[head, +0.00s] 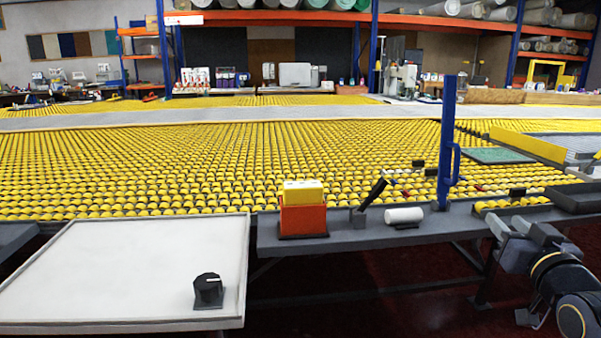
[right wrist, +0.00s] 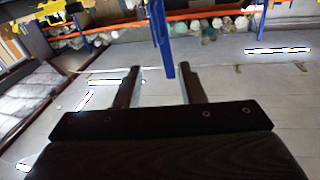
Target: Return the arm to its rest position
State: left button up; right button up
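My right gripper (head: 512,226) is at the lower right of the head view, beside the front ledge and apart from the things on it. In the right wrist view its two fingers (right wrist: 160,72) stand apart with nothing held between them. A blue upright post (right wrist: 163,35) shows beyond the fingertips there. My left arm and left gripper are not in view.
A yellow roller table (head: 250,165) fills the middle. On its front ledge stand an orange holder (head: 303,220) with a yellow block, a white roll (head: 404,215) and a blue post (head: 447,140). A white panel (head: 110,270) with a black knob (head: 208,289) lies front left.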

jog(key=s+a+r+g+y+p, duration=0.3)
jog(key=s+a+g+p, duration=0.3)
jog(key=s+a+p, duration=0.4)
jog(key=s+a+r+n+g+y+p, duration=0.1)
jog(key=s+a+r+g+y+p, duration=0.2)
jog(key=p, duration=1.5)
jog(key=s+a+g+y, duration=0.1)
jog(key=s+a+g, duration=0.2)
jog(key=s+a, duration=0.4)
jog(key=shift+s+a+r+g, duration=0.15)
jog(key=shift+s+g, duration=0.15)
jog(key=shift+s, duration=0.6)
